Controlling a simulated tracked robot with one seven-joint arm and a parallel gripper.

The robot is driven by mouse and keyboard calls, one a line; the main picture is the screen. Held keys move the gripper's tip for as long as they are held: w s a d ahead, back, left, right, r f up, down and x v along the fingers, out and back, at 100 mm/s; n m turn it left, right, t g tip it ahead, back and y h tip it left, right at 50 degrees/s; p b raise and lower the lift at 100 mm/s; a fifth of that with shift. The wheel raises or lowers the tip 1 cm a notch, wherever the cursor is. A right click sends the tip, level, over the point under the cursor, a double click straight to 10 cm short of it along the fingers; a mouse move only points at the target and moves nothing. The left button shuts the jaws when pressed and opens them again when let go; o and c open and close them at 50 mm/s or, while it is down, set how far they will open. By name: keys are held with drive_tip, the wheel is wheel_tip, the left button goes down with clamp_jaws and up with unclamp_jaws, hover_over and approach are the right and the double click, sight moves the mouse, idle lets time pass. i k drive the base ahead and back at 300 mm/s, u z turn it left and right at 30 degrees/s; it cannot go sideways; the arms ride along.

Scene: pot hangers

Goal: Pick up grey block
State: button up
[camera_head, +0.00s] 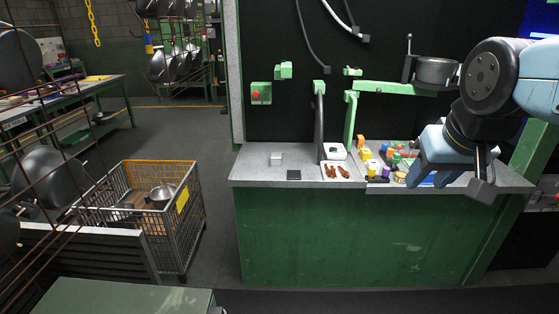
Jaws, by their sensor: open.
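A small light grey block (276,158) sits on the left part of the grey bench top (255,176), toward the back. My gripper (432,182) hangs over the right part of the bench with its blue fingers apart, open and empty. It is well to the right of the grey block. My gripper covers part of the bench's right end.
A flat black square (294,175) lies just in front of the block. A white tray (343,172) with brown items and several coloured blocks (365,154) stand between the block and my gripper. A black hose (320,120) and green bracket arm (385,88) rise above. A wire cart (178,232) stands left.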

sight(276, 158)
drive_tip(key=z, duration=0.45)
drive_tip(key=i, duration=1.8)
drive_tip(key=u, duration=0.55)
drive_tip(key=k, duration=0.9)
drive_tip(key=u, duration=0.15)
drive_tip(key=i, duration=0.9)
drive_tip(key=z, duration=0.1)
